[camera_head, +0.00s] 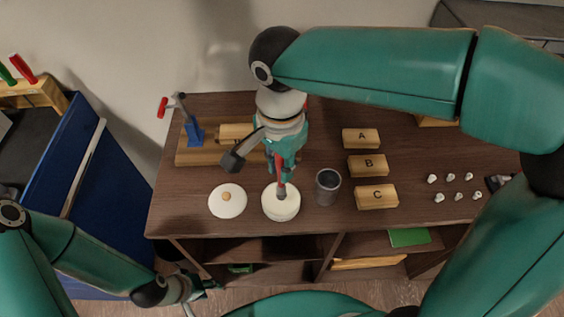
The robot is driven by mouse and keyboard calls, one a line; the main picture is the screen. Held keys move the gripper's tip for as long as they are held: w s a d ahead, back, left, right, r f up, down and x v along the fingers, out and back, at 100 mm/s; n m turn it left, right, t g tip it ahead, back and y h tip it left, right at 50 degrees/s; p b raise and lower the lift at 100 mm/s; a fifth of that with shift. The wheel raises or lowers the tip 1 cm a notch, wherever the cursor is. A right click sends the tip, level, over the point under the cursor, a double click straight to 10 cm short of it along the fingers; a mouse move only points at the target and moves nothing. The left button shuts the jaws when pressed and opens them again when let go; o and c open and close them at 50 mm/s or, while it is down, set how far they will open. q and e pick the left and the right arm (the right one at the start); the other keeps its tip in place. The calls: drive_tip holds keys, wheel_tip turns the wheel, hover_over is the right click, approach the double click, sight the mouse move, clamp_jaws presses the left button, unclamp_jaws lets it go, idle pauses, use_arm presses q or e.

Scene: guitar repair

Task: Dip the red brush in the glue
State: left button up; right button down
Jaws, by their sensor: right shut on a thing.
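The red brush (279,174) is in my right gripper (282,162), which is shut on it. The brush points down, and its dark lower end is at the middle of the round white glue pot (281,210) near the front edge of the table. The view from above does not show whether the tip touches the glue. A white round lid (227,203) with a small wooden knob lies left of the pot. My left gripper (196,292) is low at the bottom left, away from the table, with its fingers barely visible.
A grey metal cup (327,187) stands close right of the pot. Wooden blocks A (361,139), B (368,166) and C (376,197) are further right, then several small pale pegs (455,188). A wooden fixture with a blue clamp (193,132) stands behind left.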

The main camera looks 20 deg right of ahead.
drive_tip(key=shift+f+b, duration=0.3)
drive_tip(key=shift+f, duration=0.2)
idle(1.3)
drive_tip(key=shift+r, duration=0.1)
wheel_tip(320, 180, up, 7)
drive_tip(key=p, duration=0.6)
idle(0.9)
